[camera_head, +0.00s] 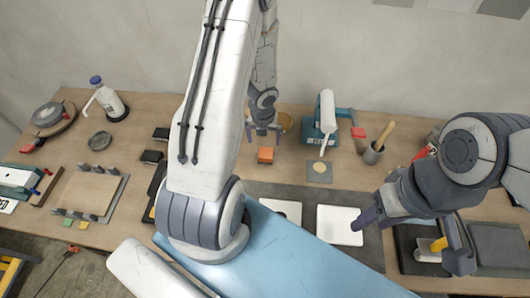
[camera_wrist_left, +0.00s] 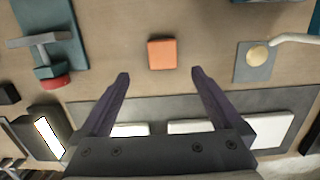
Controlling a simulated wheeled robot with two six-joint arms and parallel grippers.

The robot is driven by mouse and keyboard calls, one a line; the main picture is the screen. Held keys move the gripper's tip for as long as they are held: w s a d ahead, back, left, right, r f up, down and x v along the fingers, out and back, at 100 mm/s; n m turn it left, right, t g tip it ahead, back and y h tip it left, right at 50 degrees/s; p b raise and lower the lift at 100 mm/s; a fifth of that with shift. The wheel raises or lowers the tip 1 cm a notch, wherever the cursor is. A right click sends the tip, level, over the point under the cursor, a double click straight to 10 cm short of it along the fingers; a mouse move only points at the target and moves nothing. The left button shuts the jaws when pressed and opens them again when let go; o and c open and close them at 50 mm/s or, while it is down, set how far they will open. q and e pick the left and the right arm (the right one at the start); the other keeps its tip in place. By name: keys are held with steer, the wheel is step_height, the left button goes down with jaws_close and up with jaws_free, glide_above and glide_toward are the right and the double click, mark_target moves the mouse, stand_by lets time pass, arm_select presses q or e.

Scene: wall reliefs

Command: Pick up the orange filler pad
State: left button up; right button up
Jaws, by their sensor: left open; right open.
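The orange filler pad (camera_head: 265,155) is a small orange block lying flat on the wooden bench, near the middle. In the left wrist view the pad (camera_wrist_left: 162,54) lies just beyond the fingertips, roughly centred between them, with nothing touching it. My left gripper (camera_head: 263,132) is open and empty, and appears just behind the pad in the head view. Its two fingers are spread wide in the left wrist view (camera_wrist_left: 160,73). My right gripper (camera_head: 412,240) is open over the right side of the bench, well away from the pad.
A grey mat (camera_head: 372,246) with white square plates (camera_head: 340,225) lies in front. A small grey-green pad with a cream disc (camera_head: 320,172) is right of the orange pad. My left arm hides part of the bench.

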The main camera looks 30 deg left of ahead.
mark_target(266, 153)
arm_select(q)
steer(key=f+b, duration=0.3)
steer(key=w+f+b, duration=0.1)
steer(key=f+b, duration=0.1)
steer(key=f, duration=0.2)
steer(key=f+b, duration=0.3)
steer(key=shift+w+f+b, duration=0.15)
steer(key=shift+f+b, duration=0.1)
steer(key=shift+b, duration=0.1)
steer(key=shift+a+r, duration=0.1)
steer(key=c, duration=1.4)
step_height(266, 153, up, 10)
steer(key=p, duration=1)
steer(key=shift+r, duration=0.1)
steer(key=o, duration=0.6)
steer(key=c, duration=0.4)
